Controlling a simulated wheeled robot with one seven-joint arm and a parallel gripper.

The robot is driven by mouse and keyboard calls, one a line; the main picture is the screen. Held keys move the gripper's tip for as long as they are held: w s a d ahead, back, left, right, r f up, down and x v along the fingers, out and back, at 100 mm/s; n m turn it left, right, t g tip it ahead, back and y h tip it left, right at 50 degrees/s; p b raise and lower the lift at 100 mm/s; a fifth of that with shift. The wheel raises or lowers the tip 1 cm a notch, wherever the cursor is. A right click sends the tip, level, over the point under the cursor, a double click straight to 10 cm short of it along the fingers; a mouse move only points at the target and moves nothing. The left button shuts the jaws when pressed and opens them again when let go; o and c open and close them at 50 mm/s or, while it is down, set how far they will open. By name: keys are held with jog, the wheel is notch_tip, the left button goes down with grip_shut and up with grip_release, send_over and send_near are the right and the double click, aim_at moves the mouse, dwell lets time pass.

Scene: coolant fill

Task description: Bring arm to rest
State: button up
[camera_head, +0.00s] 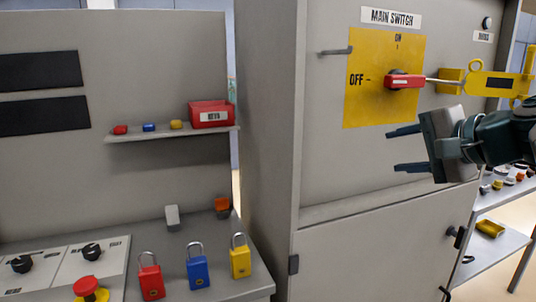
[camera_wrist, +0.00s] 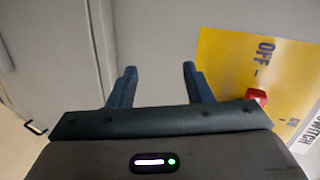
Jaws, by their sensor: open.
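My gripper (camera_head: 398,149) is on the right of the head view, in front of the grey cabinet and just below the yellow main switch plate. Its two fingers are spread apart with nothing between them, pointing left. In the wrist view the open fingers (camera_wrist: 158,85) point at the bare cabinet face. The red switch handle (camera_head: 405,81) lies level, pointing right, with the OFF mark to its left. A yellow hasp-like device (camera_head: 490,82) with a rod is at the handle's right end. The handle's red end also shows in the wrist view (camera_wrist: 257,96).
Red (camera_head: 150,277), blue (camera_head: 197,270) and yellow (camera_head: 240,259) padlocks stand on the bench at left. A shelf (camera_head: 150,135) above holds a red keys box (camera_head: 211,115) and small coloured pieces. A peg (camera_head: 336,51) sticks out of the cabinet. A side table with small items is at right.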

jog(key=s+a+f+n+g+h+p, duration=0.2)
jog(key=s+a+f+n+g+p, duration=0.2)
jog(key=f, duration=0.6)
jog(key=s+a+f+n+g+h+p, duration=0.3)
jog(key=s+a+f+n+g+p, duration=0.2)
jog(key=s+f, duration=0.5)
jog(key=a+n+p, duration=0.1)
jog(key=n, duration=0.1)
jog(key=shift+a+n+h, duration=0.15)
jog(key=shift+n+h, duration=0.15)
jog(key=shift+n, duration=0.1)
jog(key=shift+c, duration=1)
